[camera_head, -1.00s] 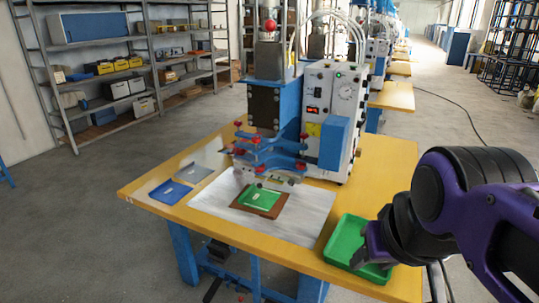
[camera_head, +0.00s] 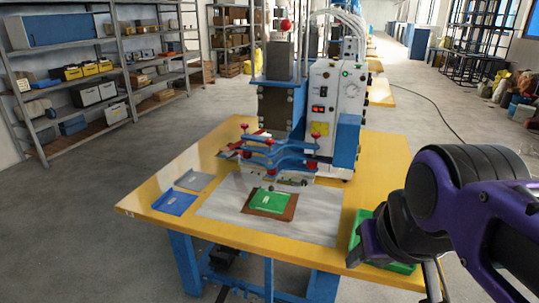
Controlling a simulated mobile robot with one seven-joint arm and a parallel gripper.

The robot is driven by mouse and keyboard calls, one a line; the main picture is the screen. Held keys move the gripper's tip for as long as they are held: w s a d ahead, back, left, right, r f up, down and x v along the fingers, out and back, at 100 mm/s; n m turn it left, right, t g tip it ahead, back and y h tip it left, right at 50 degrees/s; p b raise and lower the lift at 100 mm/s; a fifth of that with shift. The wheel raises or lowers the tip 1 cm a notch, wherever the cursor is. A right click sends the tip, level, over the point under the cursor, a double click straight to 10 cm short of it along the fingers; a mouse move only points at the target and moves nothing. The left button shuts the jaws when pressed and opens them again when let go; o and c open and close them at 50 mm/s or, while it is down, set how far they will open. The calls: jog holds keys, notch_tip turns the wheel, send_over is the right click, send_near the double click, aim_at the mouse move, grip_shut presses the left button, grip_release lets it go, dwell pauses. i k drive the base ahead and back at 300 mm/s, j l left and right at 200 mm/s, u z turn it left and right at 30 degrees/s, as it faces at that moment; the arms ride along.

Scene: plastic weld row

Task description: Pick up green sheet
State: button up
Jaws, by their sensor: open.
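The green sheet (camera_head: 270,201) lies flat on a brown plate (camera_head: 251,209) on the pale metal work surface in front of the welding press. My gripper (camera_head: 366,243), dark with purple parts, is at the right, over the green tray (camera_head: 357,226) in the picture. It is open, and no held object shows. It is to the right of the green sheet and apart from it. My wrist and gripper hide much of the tray, so its contents cannot be told.
The press (camera_head: 333,110) with blue clamp arms (camera_head: 270,150) stands just behind the green sheet. A blue sheet (camera_head: 174,202) and a grey sheet (camera_head: 194,180) lie left on the yellow table (camera_head: 385,165). Shelves (camera_head: 110,75) stand at the back left.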

aim_at(275, 202)
jog(key=j+z, duration=0.4)
jog(key=j, duration=1.25)
jog(key=i+j+z, duration=0.1)
jog(key=j, duration=0.3)
jog(key=i+j+z, duration=0.1)
jog(key=j, duration=0.3)
jog(key=i+j+z, duration=0.1)
jog(key=j, duration=0.35)
jog(key=i+j+z, duration=0.1)
jog(key=j, duration=0.35)
